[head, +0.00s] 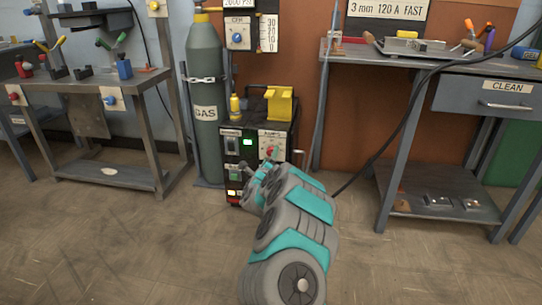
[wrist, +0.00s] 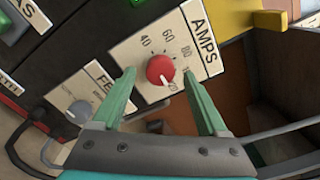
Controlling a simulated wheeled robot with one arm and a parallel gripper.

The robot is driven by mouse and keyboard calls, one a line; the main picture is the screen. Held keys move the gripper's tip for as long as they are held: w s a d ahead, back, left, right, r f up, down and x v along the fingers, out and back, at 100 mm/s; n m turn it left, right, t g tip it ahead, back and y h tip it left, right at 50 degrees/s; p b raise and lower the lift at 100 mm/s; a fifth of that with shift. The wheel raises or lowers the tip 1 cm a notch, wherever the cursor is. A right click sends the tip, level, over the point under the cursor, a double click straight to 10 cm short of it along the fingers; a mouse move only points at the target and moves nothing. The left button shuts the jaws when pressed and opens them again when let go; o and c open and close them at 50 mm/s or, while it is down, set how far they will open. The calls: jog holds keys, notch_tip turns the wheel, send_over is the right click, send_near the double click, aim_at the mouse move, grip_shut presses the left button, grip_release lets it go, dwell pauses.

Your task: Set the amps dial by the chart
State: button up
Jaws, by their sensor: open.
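The red amps dial (wrist: 160,70) sits on a cream plate labelled AMPS, with 40, 60 and 80 readable around it. Its white mark points down and slightly right, toward a number partly covered by my right finger. My gripper (wrist: 159,78) is open, one green finger on each side of the dial; I cannot tell whether they touch it. In the head view the dial (head: 270,151) is on the welding machine's front, and my gripper (head: 267,162) is just before it. The chart (head: 388,12) reads "3 mm 120 A FAST".
A grey feed knob (wrist: 78,112) sits beside the amps plate. The green gas cylinder (head: 205,100) stands left of the machine (head: 232,160). A workbench (head: 110,90) is at left, another (head: 450,65) at right. A dark cable hangs at right. The front floor is clear.

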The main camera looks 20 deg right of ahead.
jog(key=v, duration=0.6)
jog(key=shift+p, duration=0.3)
jog(key=shift+a, duration=0.1)
